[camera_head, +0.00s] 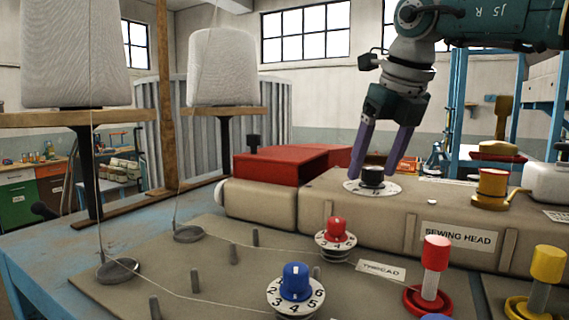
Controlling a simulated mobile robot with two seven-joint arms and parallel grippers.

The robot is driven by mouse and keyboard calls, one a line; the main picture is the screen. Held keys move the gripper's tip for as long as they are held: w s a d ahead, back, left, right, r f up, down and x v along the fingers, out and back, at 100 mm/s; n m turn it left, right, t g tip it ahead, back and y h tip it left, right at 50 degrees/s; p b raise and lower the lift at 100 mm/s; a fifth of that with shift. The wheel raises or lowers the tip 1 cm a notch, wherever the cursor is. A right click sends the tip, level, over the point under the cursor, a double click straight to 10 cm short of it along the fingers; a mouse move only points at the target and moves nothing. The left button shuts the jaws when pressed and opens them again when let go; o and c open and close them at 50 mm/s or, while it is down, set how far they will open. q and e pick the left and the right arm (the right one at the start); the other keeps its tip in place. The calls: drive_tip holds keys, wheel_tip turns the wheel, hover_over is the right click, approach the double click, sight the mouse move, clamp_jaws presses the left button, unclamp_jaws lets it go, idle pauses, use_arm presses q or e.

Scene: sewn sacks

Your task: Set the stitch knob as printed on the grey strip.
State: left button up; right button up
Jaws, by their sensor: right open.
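A black knob (372,175) stands on a white numbered dial (352,187) on top of the beige sewing head (322,200); it may be the stitch knob, though no stitch label is readable. My right gripper (378,170) points down with its purple fingers open, one on each side of the black knob. I cannot tell whether they touch it. The digits on this dial are too small to read. I cannot make out a printed setting on a grey strip. My left gripper is not in view.
A red-knobbed dial (336,228) and a blue-knobbed dial (295,282) sit in front, near a "THREAD" label (381,271). Red (435,260) and yellow (547,270) posts stand at the right. White thread cones (222,68) stand at the left, with threads running down.

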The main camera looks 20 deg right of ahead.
clamp_jaws()
idle(0.6)
